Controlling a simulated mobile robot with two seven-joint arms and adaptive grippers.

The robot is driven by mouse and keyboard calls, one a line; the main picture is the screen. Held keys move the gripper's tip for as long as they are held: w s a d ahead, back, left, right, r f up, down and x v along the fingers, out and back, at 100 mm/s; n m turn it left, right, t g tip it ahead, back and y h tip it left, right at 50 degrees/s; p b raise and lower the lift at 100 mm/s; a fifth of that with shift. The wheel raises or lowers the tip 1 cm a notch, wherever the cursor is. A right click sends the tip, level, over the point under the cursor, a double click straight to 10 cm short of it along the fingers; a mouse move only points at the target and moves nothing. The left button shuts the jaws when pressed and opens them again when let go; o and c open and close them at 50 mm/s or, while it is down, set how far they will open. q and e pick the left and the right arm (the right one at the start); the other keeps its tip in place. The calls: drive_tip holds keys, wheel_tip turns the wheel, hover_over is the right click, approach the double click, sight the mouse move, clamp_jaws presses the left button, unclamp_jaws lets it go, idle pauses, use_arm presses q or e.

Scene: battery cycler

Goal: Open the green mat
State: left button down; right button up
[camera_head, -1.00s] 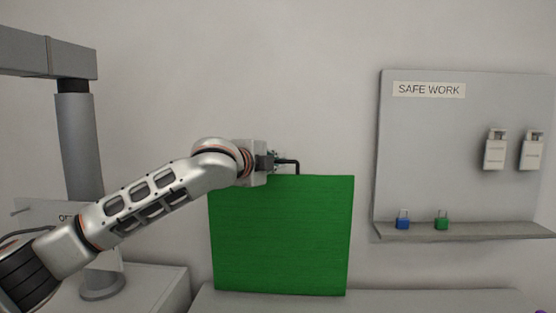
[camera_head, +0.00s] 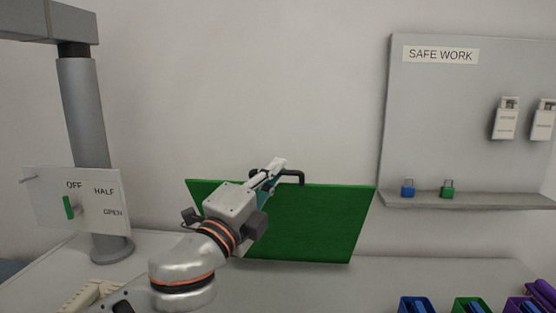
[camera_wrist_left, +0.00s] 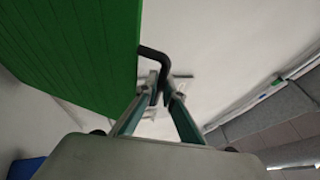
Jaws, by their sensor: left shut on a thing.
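The green mat (camera_head: 320,222) is a flat green panel behind my left arm. Its top edge is wider than its bottom edge, so it leans towards me. A black bent handle (camera_head: 298,176) stands at its top edge. My left gripper (camera_head: 272,172) is shut on this handle. In the left wrist view, the fingers (camera_wrist_left: 159,92) close around the lower end of the black handle (camera_wrist_left: 154,54), beside the green mat (camera_wrist_left: 75,50). My left wrist hides the mat's lower left part. My right gripper is not in view.
A switch panel (camera_head: 103,190) marked OFF, HALF and OPEN with a green lever stands left. A SAFE WORK board (camera_head: 445,120) with padlocks and tags is at right. Blue (camera_head: 415,303), green and purple bins sit at the front right. The grey bench (camera_head: 320,285) is bare before the mat.

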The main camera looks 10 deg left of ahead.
use_arm(q)
drive_tip(key=s, duration=0.1)
drive_tip(key=s+f, duration=0.2)
drive_tip(key=s, duration=0.1)
drive_tip(key=shift+f, duration=0.25)
